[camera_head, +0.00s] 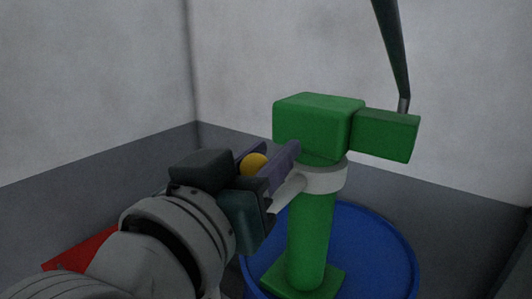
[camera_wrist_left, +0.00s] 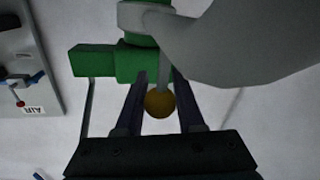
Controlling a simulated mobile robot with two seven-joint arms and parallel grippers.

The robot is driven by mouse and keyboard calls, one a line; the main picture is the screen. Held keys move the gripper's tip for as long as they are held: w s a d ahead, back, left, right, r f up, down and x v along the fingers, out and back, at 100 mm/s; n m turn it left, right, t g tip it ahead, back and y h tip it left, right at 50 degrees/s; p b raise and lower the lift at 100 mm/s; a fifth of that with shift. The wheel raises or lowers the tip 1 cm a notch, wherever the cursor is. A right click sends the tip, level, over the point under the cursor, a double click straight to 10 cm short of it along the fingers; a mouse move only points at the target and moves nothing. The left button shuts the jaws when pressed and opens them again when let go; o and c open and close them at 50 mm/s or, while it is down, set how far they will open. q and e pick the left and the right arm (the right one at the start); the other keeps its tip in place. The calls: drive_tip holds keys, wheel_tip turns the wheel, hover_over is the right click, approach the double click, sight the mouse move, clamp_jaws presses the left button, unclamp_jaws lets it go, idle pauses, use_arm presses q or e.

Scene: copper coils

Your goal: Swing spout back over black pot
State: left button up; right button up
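A green pump body (camera_head: 318,125) stands on a green post above a blue drum (camera_head: 385,245) in the head view. A grey collar rings the post. Its grey spout (camera_head: 287,193) points left and down, and it looms large in the left wrist view (camera_wrist_left: 230,45). My left gripper (camera_head: 270,180) is beside the collar at the left of the post. A yellow knob (camera_head: 254,164) sits between its fingers. In the left wrist view the knob (camera_wrist_left: 160,103) fills the finger gap, with a short grey stem beyond it. No black pot shows. My right gripper is out of view.
A dark rod (camera_head: 394,55) rises from the pump's green side block (camera_head: 387,135). Something red (camera_head: 80,250) shows at lower left behind my arm. Grey walls meet in a corner behind. A panel marked AIR (camera_wrist_left: 35,90) shows in the left wrist view.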

use_arm(q)
clamp_jaws()
idle(0.9)
